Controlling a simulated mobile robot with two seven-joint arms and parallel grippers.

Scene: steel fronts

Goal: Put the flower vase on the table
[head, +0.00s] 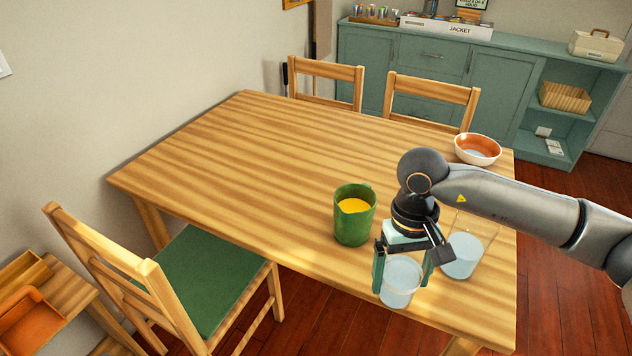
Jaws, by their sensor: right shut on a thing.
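My right gripper (403,266) comes in from the right and points down over the near right part of the wooden table (260,160). It is shut on a clear glass vessel (400,286) with a pale blue tint, one finger on each side. No flowers show in it, so I cannot tell for sure that it is the flower vase. I cannot tell whether its base touches the tabletop. A second, taller clear vessel (463,258) with pale blue contents stands just right of the gripper, partly behind my arm. My left gripper is out of view.
A green mug (354,222) with yellow contents stands just left of the gripper. An orange and white bowl (477,150) is at the far right corner. The table's left and middle are clear. Chairs (215,275) stand around it, with a teal cabinet (420,75) behind.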

